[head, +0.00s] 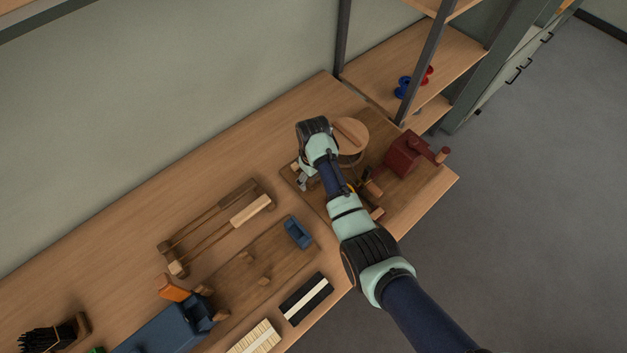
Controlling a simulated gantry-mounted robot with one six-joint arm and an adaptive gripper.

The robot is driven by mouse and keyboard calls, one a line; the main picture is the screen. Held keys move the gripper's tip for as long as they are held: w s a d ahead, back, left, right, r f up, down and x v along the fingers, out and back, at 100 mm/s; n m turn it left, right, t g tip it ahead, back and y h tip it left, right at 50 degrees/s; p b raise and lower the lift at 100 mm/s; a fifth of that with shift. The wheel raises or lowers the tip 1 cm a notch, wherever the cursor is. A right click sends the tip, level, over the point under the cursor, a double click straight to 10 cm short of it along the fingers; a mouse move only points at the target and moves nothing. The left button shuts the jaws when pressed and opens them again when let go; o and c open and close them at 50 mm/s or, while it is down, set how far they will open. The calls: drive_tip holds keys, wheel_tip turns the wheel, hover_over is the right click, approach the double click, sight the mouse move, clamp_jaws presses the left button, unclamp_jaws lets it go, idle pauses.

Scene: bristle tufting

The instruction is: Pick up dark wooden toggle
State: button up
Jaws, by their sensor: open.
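My gripper (303,183) is at the end of my arm, over the left part of a darker board on the bench, and its jaws are open. I see nothing held between them, though the wrist hides part of the area below. I cannot single out the dark wooden toggle with certainty. A small brown wooden piece (374,188) lies just right of my forearm. Another small wooden piece (377,213) lies close below it, partly beside the arm. Anything directly under my gripper and forearm is hidden.
A round wooden block (356,154) with a wooden cylinder on top stands behind my wrist. A dark red box (404,157) with a crank is to the right. A wooden frame (215,225), a blue block (298,232) and a black-and-cream box (306,299) lie left. Shelf posts rise behind.

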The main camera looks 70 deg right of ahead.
sight(313, 178)
drive_tip(key=c, duration=0.9)
drive_tip(key=shift+r, duration=0.1)
drive_tip(key=shift+r+p, duration=4.75)
drive_tip(key=shift+r, duration=5.25)
